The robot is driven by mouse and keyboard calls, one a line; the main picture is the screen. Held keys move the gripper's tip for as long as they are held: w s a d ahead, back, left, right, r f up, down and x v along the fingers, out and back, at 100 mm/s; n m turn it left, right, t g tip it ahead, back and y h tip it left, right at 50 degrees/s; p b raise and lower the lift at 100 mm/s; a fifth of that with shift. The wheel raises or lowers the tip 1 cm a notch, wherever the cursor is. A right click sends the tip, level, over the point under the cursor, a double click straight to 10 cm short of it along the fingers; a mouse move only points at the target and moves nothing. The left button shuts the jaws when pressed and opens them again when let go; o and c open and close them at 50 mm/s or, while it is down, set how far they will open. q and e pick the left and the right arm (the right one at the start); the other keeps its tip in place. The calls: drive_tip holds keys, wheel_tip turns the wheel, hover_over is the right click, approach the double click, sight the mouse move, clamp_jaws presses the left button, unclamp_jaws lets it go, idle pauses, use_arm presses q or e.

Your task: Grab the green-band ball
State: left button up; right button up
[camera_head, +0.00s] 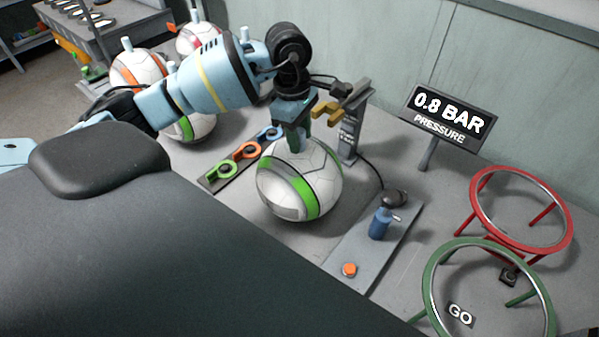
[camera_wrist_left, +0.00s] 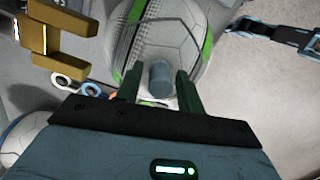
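A white ball with a green band (camera_head: 318,194) sits on the grey bench, below my left gripper. It also fills the top middle of the left wrist view (camera_wrist_left: 172,38). A grey-blue peg (camera_wrist_left: 160,78) stands up from its top. My left gripper (camera_head: 297,143) points down at the ball. In the left wrist view its two green fingers (camera_wrist_left: 158,84) stand apart on either side of the peg, with gaps showing. Another ball with some green (camera_head: 190,127) is partly hidden behind my left arm. My right gripper is not in view.
A gold fork on a post (camera_head: 330,108) stands close behind my gripper. Left of the ball is a strip of coloured rings (camera_head: 246,151). Right are a plate with a blue pump (camera_head: 380,223), a pressure sign (camera_head: 447,115), a red hoop (camera_head: 572,228) and a green hoop (camera_head: 428,285).

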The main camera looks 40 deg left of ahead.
use_arm(q)
clamp_jaws()
drive_tip(key=shift+r, duration=0.2)
